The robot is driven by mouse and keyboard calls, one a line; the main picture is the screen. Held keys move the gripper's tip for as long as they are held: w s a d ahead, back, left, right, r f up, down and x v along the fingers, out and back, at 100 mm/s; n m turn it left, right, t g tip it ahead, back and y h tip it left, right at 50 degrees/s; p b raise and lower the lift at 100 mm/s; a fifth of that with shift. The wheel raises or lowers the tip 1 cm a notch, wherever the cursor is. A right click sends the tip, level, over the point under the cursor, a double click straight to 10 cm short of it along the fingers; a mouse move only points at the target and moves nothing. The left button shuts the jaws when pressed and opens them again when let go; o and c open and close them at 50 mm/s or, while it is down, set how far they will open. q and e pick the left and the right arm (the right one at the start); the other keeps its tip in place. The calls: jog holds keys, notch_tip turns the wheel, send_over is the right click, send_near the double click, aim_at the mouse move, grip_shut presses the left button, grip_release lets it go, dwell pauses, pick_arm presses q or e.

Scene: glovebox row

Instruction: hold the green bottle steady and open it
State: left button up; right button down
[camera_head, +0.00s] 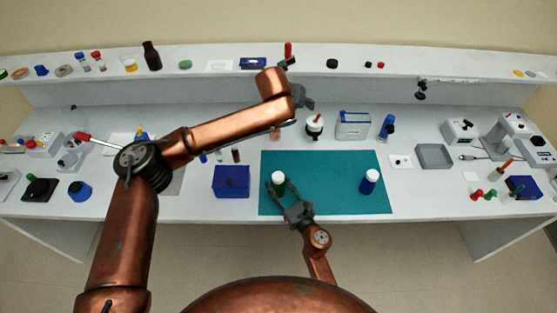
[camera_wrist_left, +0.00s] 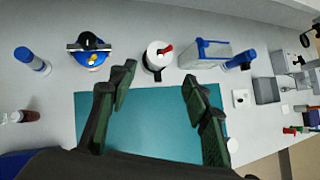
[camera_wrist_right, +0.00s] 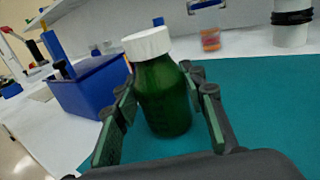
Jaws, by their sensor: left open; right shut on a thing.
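The green bottle (camera_head: 279,188) with a white cap (camera_head: 278,177) stands upright at the left part of the teal mat (camera_head: 325,200). My right gripper (camera_head: 287,198) is shut on it from the near side. In the right wrist view the green bottle (camera_wrist_right: 165,100) sits between the two fingers, with its white cap (camera_wrist_right: 147,43) clear above them. My left gripper (camera_head: 304,92) is open and empty, raised over the back of the bench. In the left wrist view its fingers (camera_wrist_left: 157,80) are wide apart with nothing between them; the green bottle cannot be made out there.
A blue bottle (camera_head: 369,184) with a white cap stands on the mat's right part. A blue box (camera_head: 231,182) stands just left of the mat. Behind the mat are a black-and-white container (camera_head: 314,126) and a clear box (camera_head: 353,126). The mat's middle is clear.

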pick_arm(q)
jog(key=s+a+f+g+y, duration=0.2)
jog(key=s+a+f+g, duration=0.1)
jog(key=s+f, duration=0.25)
jog(key=m+g+y, duration=0.1)
jog(key=g+y, duration=0.1)
jog(key=g, duration=0.2)
send_over(278, 176)
notch_tip(278, 176, down, 5)
jog(key=shift+s+r, duration=0.1)
jog(key=shift+r, duration=0.1)
jog(key=shift+f, duration=3.85)
jog(key=shift+c, duration=0.5)
